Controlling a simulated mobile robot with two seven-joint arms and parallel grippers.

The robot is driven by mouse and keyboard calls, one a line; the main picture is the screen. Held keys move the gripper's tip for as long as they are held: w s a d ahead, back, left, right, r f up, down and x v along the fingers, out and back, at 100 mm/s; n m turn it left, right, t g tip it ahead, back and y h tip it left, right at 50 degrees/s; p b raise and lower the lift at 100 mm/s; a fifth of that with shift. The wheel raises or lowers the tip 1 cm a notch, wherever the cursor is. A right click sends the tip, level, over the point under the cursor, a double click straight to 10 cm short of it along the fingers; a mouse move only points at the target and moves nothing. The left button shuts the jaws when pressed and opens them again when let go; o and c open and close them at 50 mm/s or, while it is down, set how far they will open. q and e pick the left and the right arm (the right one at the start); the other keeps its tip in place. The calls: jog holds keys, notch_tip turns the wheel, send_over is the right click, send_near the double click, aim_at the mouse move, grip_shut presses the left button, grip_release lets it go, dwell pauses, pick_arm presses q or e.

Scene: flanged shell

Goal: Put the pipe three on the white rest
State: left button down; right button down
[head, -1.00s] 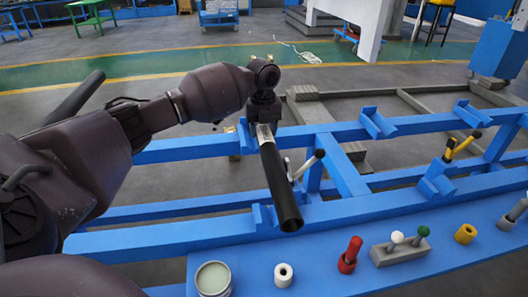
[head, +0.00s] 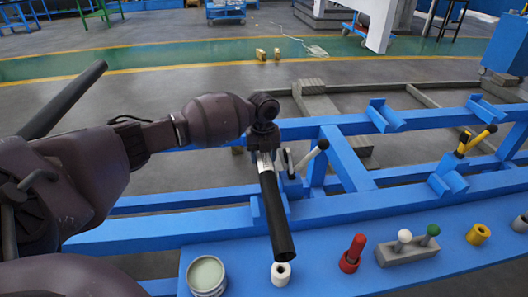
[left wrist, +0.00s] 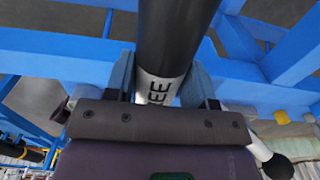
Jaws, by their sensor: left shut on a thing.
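The black pipe (head: 277,220) has a white band with dark letters ending "EE", seen in the left wrist view (left wrist: 158,88). My left gripper (head: 264,158) is shut on it at this band. The pipe's open near end hangs above the front of the blue frame, just above a white hollow cylinder (head: 281,273) on the blue shelf. I cannot tell whether that cylinder is the white rest; no other clear white rest shows. In the left wrist view my fingers (left wrist: 160,85) flank the pipe. My right gripper is not in view.
The blue frame (head: 200,226) has V-shaped brackets (head: 385,116) on its rails. A lever with a black knob (head: 322,145) stands close right of the pipe. The shelf holds a tin (head: 207,277), a red peg (head: 352,254), a grey block (head: 408,252) and a yellow ring (head: 478,234).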

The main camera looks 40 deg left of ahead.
pick_arm(q)
notch_tip(320, 180, down, 4)
jog(key=shift+f+b, duration=0.25)
jog(key=shift+b, duration=0.4)
jog(key=shift+w+f, duration=0.1)
jog(key=shift+f, duration=0.15)
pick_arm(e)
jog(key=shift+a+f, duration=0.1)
pick_arm(q)
jog(key=shift+f, duration=0.1)
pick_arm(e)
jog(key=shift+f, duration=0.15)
pick_arm(q)
jog(key=shift+c, duration=2.4)
grip_release()
jog(key=shift+f, duration=0.1)
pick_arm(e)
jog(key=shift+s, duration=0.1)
